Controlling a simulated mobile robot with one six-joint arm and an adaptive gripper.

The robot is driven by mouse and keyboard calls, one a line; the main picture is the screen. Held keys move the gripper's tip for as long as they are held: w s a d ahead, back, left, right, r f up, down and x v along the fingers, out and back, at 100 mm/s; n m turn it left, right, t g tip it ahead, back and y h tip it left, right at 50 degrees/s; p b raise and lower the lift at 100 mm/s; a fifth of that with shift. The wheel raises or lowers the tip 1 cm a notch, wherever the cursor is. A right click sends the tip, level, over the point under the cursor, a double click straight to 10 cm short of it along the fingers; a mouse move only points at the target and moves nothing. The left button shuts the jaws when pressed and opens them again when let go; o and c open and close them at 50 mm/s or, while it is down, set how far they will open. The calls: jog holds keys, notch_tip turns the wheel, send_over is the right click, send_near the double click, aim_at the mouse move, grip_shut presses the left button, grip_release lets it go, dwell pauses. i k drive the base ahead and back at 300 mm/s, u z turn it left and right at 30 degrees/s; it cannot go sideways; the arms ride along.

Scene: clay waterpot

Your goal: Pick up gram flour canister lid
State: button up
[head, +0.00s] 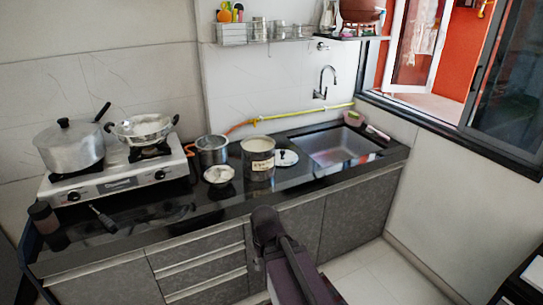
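A metal canister (258,165) with a pale label stands on the black counter. Its top is open and pale contents show inside; the label is too small to read. A round, light lid (286,158) with a dark knob lies flat on the counter just right of the canister, near the sink. The canister partly hides its left side. My dark arm rises from the bottom middle, in front of the cabinets and below the canister. My gripper's fingers do not show.
A small bowl of white contents (218,175) and a steel pot (211,151) stand left of the canister. The sink (340,150) is to the right. A stove (118,178) with two pots is at left. A yellow hose (300,115) runs along the back.

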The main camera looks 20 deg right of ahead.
aim_at(284, 158)
jog(key=u, duration=0.2)
jog(key=i, duration=1.4)
jog(key=z, duration=0.65)
